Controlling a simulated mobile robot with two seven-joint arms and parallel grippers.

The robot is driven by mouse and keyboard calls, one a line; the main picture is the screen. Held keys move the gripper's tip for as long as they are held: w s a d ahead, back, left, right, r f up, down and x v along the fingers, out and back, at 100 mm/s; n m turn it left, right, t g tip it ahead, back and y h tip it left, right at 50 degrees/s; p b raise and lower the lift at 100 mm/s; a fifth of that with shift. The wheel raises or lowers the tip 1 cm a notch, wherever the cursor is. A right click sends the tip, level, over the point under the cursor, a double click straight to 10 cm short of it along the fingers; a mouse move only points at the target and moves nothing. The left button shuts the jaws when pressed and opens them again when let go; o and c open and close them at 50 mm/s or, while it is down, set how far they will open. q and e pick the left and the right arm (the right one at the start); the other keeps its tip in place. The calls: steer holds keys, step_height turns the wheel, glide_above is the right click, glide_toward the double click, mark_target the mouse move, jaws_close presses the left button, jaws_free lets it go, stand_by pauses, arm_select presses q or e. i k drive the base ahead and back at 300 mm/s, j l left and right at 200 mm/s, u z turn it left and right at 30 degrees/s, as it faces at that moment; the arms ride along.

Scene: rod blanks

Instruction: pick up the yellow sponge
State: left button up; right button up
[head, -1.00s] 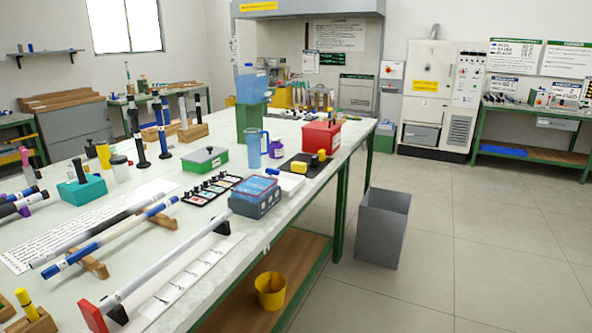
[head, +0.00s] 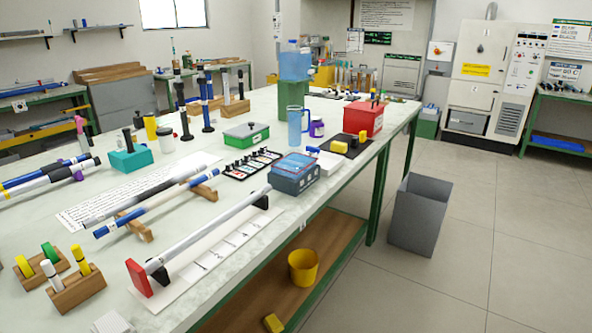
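A small yellow block (head: 273,323) that looks like a sponge lies on the wooden lower shelf under the table, at the bottom edge of the head view. Neither of my grippers is in view.
A yellow bucket (head: 303,267) stands on the lower shelf (head: 338,241) behind the yellow block. The white tabletop (head: 235,233) above is crowded with rods, stands and boxes. A grey bin (head: 420,215) stands on the floor to the right. Floor around it is clear.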

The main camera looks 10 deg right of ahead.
mark_target(339, 147)
steer(key=u, duration=0.25)
steer(key=i+l+u, duration=0.15)
steer(key=l+u, duration=1.1)
steer(key=l, duration=1.35)
steer(key=i, duration=0.05)
